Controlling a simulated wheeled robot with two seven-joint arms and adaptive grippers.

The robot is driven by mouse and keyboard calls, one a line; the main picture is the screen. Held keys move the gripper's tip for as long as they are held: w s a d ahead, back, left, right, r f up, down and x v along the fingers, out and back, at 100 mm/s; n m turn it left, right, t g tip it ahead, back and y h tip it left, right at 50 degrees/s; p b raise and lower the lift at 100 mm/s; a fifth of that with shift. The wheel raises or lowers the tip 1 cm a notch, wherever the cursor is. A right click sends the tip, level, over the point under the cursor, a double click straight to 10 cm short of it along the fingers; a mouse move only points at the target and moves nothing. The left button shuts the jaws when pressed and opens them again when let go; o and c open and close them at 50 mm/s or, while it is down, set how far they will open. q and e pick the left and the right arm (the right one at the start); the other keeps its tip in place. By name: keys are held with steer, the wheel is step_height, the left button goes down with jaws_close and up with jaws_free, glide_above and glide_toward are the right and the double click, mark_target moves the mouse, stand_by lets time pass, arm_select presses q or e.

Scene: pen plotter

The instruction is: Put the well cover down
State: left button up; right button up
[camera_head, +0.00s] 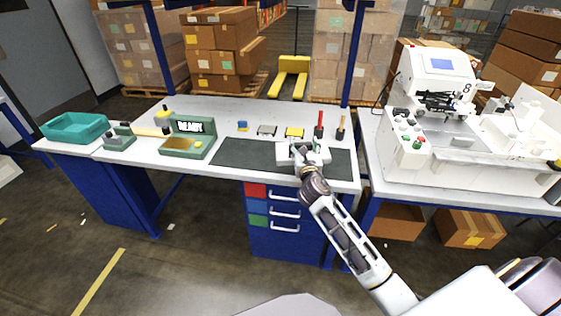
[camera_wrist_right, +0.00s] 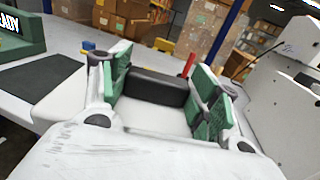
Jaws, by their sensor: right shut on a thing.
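My right gripper (camera_head: 303,152) is over the dark mat on the white table, near the table's front edge. In the wrist view its two green-padded fingers (camera_wrist_right: 164,95) stand wide apart, with a dark, block-like piece (camera_wrist_right: 158,86) spanning between them. This held piece appears to be the well cover. In the head view the gripper hides it, so I cannot tell whether it touches the mat. My left gripper is not in view.
The dark mat (camera_head: 245,153) has bare room left of my gripper. Behind it are a blue item (camera_head: 242,126), a grey-black item (camera_head: 267,130), a yellow item (camera_head: 294,132) and a red-handled tool (camera_head: 319,124). A white machine (camera_head: 440,100) stands right.

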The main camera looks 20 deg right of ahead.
mark_target(306, 143)
steer(key=w+d+b, duration=0.1)
steer(key=w+d+f+h+b, duration=0.1)
steer(key=shift+d+m+b, duration=0.15)
steer(key=shift+m+b, duration=0.15)
steer(key=w+d+b, duration=0.1)
steer(key=d+b, duration=0.1)
steer(key=shift+w+d+f+m+g+h+b, duration=0.2)
steer(key=shift+w+m+g+h+b, duration=0.1)
steer(key=shift+w+h, duration=0.1)
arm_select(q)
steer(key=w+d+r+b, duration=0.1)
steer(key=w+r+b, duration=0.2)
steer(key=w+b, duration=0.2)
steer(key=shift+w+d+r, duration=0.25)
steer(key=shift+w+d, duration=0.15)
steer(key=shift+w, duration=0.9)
arm_select(e)
steer(key=shift+w+d+f+m+g+h, duration=0.1)
steer(key=shift+w+d+m+g+h, duration=0.25)
steer(key=shift+d, duration=0.45)
steer(key=shift+w+d+f+m+g+h, duration=0.1)
steer(key=shift+w+d+h, duration=0.2)
steer(key=shift+w+d, duration=0.4)
steer(key=shift+w+d+f+m+g+h, duration=0.15)
steer(key=shift+w+d+m+h, duration=0.15)
steer(key=shift+d, duration=0.65)
steer(key=shift+r, duration=0.1)
